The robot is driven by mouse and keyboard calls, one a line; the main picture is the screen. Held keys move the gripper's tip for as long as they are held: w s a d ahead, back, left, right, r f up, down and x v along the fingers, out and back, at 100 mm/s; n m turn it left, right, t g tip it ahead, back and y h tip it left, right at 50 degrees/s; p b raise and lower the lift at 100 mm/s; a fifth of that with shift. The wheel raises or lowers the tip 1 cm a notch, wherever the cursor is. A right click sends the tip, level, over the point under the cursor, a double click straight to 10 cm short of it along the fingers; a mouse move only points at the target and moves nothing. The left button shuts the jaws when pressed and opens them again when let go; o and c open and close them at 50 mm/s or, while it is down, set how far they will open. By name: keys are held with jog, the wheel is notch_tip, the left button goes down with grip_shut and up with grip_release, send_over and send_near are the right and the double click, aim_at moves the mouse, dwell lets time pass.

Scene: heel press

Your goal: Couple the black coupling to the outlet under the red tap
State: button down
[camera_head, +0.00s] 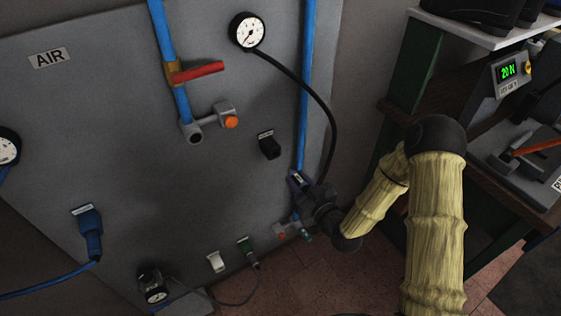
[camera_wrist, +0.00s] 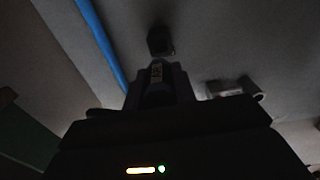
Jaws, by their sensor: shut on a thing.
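The red tap (camera_head: 198,73) sits on a blue pipe (camera_head: 161,30) on the grey panel. Under it is the metal outlet (camera_head: 193,131), with an orange button (camera_head: 231,122) on its right side. My gripper (camera_head: 299,181) is low and right of this outlet, in front of the right blue pipe. It is shut on the black coupling (camera_wrist: 157,90), which is mostly hidden in the head view and dark between the fingers in the wrist view. The coupling is apart from the outlet under the red tap. A black hose (camera_head: 310,88) runs from the upper gauge (camera_head: 247,32) down to my gripper.
An empty-looking black holder (camera_head: 268,148) is between gripper and outlet. A second outlet (camera_head: 290,232) is below my gripper, beside the right blue pipe (camera_head: 304,100). A bench (camera_head: 470,32) stands right.

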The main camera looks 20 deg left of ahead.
jog(key=shift+s+r, duration=0.1)
jog(key=shift+r, duration=0.05)
jog(key=s+a+r+p, duration=0.9)
jog(key=s+a+r, duration=0.5)
jog(key=s+r, duration=0.2)
jog(key=shift+s+r, duration=0.3)
jog(key=shift+r, duration=0.6)
dwell(2.4)
jog(key=shift+w+a, duration=0.1)
jog(key=shift+a, duration=0.1)
jog(key=shift+x, duration=2.35)
jog(key=shift+b, duration=0.35)
